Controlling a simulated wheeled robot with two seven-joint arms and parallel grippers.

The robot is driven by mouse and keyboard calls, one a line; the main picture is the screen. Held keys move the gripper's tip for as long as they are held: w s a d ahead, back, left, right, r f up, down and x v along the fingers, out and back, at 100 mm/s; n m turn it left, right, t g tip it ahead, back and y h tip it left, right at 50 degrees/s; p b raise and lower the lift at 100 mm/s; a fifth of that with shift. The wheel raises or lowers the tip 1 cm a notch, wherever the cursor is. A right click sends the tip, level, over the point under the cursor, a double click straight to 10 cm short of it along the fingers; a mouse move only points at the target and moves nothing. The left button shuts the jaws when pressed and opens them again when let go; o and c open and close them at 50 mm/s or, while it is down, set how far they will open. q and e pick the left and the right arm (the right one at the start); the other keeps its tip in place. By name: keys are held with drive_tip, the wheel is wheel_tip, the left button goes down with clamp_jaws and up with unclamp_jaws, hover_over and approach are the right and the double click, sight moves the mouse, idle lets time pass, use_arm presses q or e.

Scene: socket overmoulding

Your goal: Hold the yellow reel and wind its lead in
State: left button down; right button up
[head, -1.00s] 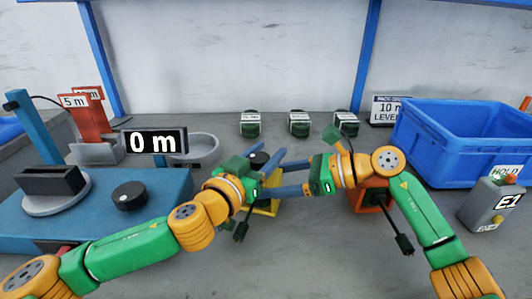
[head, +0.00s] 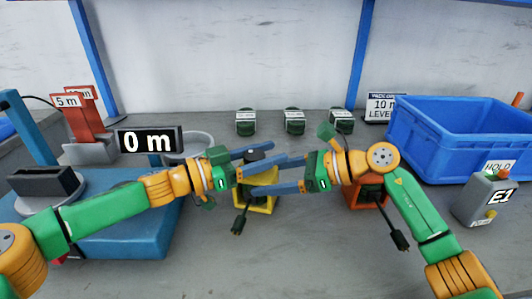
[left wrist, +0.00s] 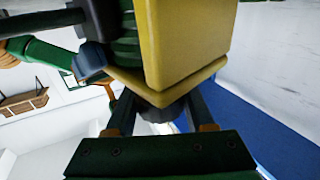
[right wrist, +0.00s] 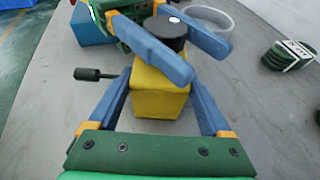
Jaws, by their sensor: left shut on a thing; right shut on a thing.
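The yellow reel (head: 262,205) stands upright on the table between my two grippers, with a black knob (right wrist: 168,32) on top. My right gripper (head: 259,180) is shut on the yellow body, one finger on each side. My left gripper (head: 264,157) is shut on the knob, above the right fingers; the left wrist view shows the dark knob (left wrist: 160,112) between its fingers under the yellow body (left wrist: 190,40). A short lead with a dark plug (head: 237,226) hangs from the reel's left side. The fingers partly hide the reel's top.
An orange reel (head: 356,197) with a dark plug (head: 400,240) stands right, near my right arm. A blue bin (head: 455,140) and a grey E1 box (head: 485,199) are further right. A display (head: 149,141) reads 0 m. Three dark green labelled items stand at the back.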

use_arm(q)
drive_tip(key=shift+a+m+g+h, duration=0.1)
drive_tip(key=shift+m+g+h, duration=0.2)
drive_tip(key=shift+m+g, duration=0.3)
drive_tip(key=shift+c, duration=1.3)
unclamp_jaws()
drive_tip(key=shift+s, duration=0.1)
wheel_tip(320, 180, up, 10)
